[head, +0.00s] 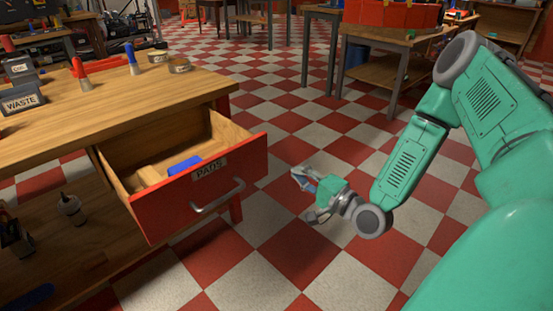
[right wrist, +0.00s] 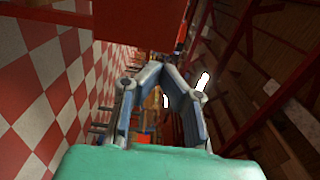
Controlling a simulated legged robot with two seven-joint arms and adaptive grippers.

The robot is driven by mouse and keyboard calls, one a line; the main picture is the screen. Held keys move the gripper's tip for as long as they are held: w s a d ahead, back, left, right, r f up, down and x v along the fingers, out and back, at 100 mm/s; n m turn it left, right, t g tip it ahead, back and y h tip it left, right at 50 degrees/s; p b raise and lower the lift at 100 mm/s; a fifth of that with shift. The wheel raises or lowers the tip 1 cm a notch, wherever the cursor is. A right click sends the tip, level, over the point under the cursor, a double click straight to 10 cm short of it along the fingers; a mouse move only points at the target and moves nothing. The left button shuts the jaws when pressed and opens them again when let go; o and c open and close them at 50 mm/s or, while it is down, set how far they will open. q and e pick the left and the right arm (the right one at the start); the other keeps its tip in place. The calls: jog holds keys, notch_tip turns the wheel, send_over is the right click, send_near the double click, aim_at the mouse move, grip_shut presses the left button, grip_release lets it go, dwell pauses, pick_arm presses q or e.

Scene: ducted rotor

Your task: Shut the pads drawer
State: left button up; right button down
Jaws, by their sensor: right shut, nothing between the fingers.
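The pads drawer (head: 205,190) is pulled out of the wooden workbench. Its red front has a PADS label (head: 209,169) and a grey bar handle (head: 218,196). A blue item (head: 184,164) and pale wooden-looking blocks lie inside it. My right gripper (head: 299,177) is to the right of the drawer front, apart from it, over the checkered floor. In the right wrist view its fingers (right wrist: 165,66) meet at the tips and hold nothing. A plain red panel (right wrist: 140,22) shows beyond them; I cannot tell if it is the drawer front. My left gripper is not in view.
The workbench top (head: 130,105) carries a WASTE bin (head: 22,101), red and blue-handled tools and tins. A lower shelf (head: 85,240) under it holds a bottle (head: 71,208). The floor right of the drawer is clear. Other tables stand at the back.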

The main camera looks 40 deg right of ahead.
aim_at(259, 148)
pick_arm(q)
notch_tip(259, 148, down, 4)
jog(key=b, duration=0.3)
jog(key=shift+b, duration=0.4)
pick_arm(e)
jog(key=w, duration=1.3)
jog(key=shift+w+a+f, duration=0.1)
jog(key=shift+w+a, duration=0.2)
jog(key=shift+a, duration=0.05)
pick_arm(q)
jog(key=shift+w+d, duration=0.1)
